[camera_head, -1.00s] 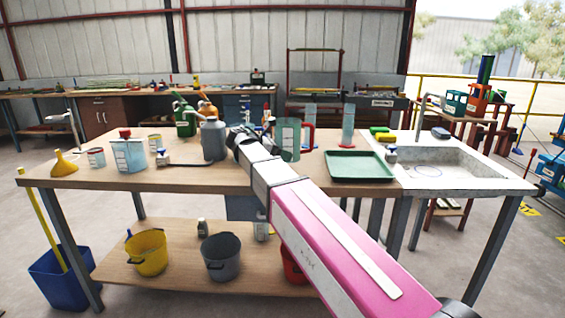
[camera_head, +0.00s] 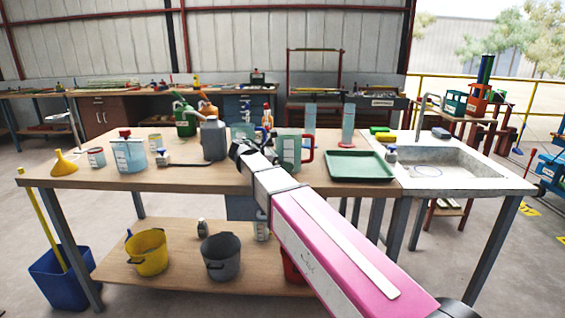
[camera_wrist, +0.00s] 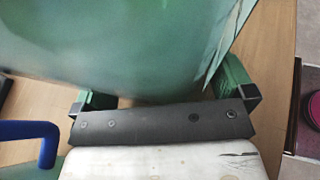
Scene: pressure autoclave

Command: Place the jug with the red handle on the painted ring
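The jug with the red handle (camera_head: 290,152) is teal-green and stands out at the end of my arm in the head view, its red handle on the right. In the wrist view the jug's body (camera_wrist: 110,45) fills the upper left, up against my gripper (camera_wrist: 165,92). The fingers are spread apart around part of it; the left one is partly covered by the jug. The far contact is hidden. The painted ring (camera_head: 428,170) is a thin blue outline on the floor of the pale sink at the right, well away from the jug.
The green tray (camera_head: 359,166) lies between the jug and the sink (camera_head: 470,165). A grey bottle (camera_head: 213,138) stands left of my arm. A clear cylinder (camera_head: 348,128) stands behind the tray. A blue handle (camera_wrist: 30,130) is close to my gripper at left.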

